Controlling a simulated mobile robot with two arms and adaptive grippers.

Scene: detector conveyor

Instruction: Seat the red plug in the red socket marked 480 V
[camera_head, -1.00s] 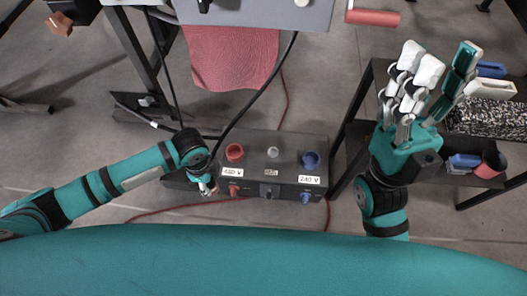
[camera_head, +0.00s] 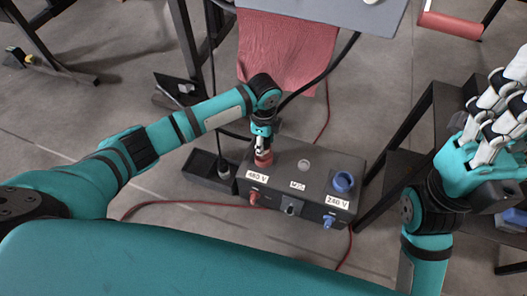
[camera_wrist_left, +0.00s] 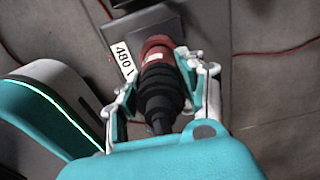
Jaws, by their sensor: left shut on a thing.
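A dark box (camera_head: 284,168) has a red socket (camera_head: 263,160) on its top, behind the white 480 V label (camera_head: 257,176). My left gripper (camera_head: 262,146) is over this socket. In the left wrist view its fingers (camera_wrist_left: 163,88) are shut on the black body of the red plug (camera_wrist_left: 160,85). The plug's front points at the red ring by the 480 V label (camera_wrist_left: 122,58) and overlaps it. I cannot tell how deep it sits. My right gripper (camera_head: 500,115) is at the right edge, partly cut off and away from the box.
A blue socket (camera_head: 343,182) with a 240 V label (camera_head: 337,202) is at the box's right. A small dark tray (camera_head: 205,168) lies left of the box. A black cable and a red cloth (camera_head: 285,50) are behind. A dark shelf frame stands at right.

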